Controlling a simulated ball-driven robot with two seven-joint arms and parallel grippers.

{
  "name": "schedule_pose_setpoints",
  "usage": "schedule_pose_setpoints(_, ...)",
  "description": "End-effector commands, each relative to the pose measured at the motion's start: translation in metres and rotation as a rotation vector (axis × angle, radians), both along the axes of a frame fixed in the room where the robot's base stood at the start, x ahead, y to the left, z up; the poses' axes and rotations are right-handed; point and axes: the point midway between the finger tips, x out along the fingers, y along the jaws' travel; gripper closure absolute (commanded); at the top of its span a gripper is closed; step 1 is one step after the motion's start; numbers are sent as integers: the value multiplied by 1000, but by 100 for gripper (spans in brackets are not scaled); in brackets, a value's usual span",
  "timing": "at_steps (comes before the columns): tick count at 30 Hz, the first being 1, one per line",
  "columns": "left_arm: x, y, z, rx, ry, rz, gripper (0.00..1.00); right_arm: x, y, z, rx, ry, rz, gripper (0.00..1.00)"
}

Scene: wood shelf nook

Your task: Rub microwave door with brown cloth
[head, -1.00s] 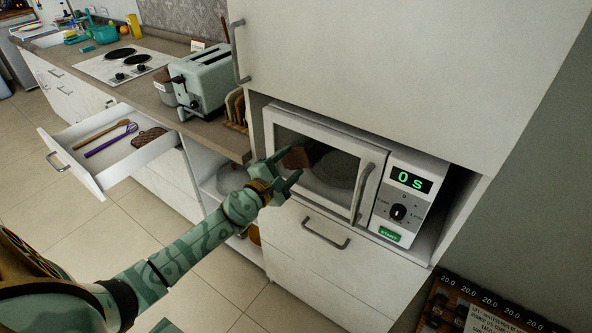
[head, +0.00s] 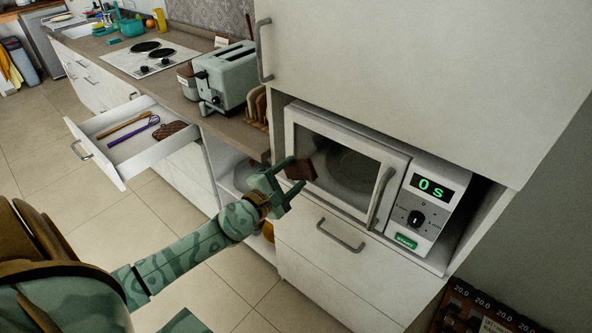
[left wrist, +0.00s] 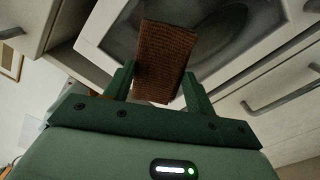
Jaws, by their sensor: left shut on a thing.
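The white microwave (head: 395,162) sits in a cabinet niche. Its door (head: 340,165) is shut, with a dark window and a pale handle (head: 381,198) on the right. My left gripper (head: 287,177) is shut on the brown cloth (head: 299,168), near the lower left of the door. In the left wrist view the brown cloth (left wrist: 163,60) stands out between the two fingers of the left gripper (left wrist: 160,82), with the door behind it. I cannot tell whether the cloth touches the door. My right gripper is not in view.
An open drawer (head: 108,175) at the left holds a whisk, a wooden utensil and a brown patterned item. A toaster (head: 226,75) and a toast rack stand on the counter. Cabinet handles (head: 340,235) stick out below the microwave.

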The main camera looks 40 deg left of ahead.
Motion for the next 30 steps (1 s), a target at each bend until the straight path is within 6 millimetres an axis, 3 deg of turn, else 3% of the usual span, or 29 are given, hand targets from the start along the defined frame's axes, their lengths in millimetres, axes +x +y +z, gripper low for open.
schedule_pose_setpoints(8,-2,0,-1,-1,2,-1,66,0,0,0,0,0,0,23)
schedule_pose_setpoints(18,-30,2,-1,-1,2,-1,66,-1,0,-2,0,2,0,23)
schedule_pose_setpoints(30,-30,2,-1,-1,1,-1,66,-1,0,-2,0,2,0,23)
